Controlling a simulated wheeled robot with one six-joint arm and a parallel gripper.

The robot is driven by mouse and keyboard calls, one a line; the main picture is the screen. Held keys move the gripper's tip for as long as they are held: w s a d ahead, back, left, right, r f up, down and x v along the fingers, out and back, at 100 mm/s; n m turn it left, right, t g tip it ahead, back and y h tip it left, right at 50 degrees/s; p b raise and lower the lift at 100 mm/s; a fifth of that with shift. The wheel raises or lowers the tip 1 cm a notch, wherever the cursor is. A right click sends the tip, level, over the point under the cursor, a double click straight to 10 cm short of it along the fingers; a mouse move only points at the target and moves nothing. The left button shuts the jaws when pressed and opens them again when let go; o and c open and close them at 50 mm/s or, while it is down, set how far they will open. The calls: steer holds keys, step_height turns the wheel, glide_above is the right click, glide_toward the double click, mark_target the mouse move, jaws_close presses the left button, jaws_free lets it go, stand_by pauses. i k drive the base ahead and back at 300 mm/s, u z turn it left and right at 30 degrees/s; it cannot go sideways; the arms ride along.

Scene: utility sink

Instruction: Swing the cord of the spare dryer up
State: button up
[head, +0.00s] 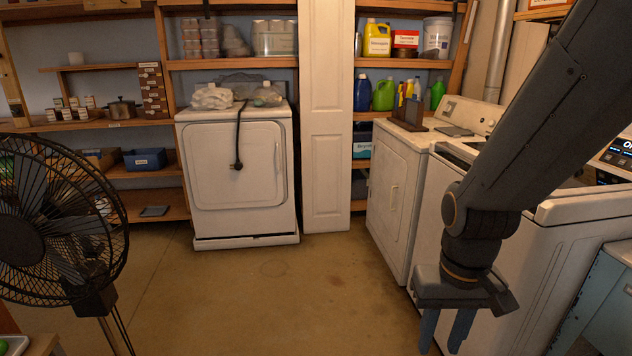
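The spare dryer (237,165) is a white front-loading unit standing against the back wall, left of the tall white door panel. Its black cord (239,135) lies over the top edge and hangs down the front, with the plug (236,165) in front of the door. My gripper (442,344) is at the lower right, pointing down, far from the cord and much nearer the camera. Its two blue-grey fingers are apart with nothing visible between them. The fingertips are close to the bottom edge of the picture.
A black fan (50,225) stands at the left front. A white dryer (395,190) and a washer line the right side, partly behind my arm. A clear bag (267,95) and a white bundle (212,97) sit on the spare dryer. The floor (290,290) between is clear.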

mark_target(238, 166)
steer(key=z, duration=0.2)
steer(key=i, duration=1.8)
steer(key=u, duration=0.55)
steer(key=i, duration=1.7)
steer(key=u, duration=1.05)
steer(key=i, duration=0.6)
steer(key=u, duration=0.15)
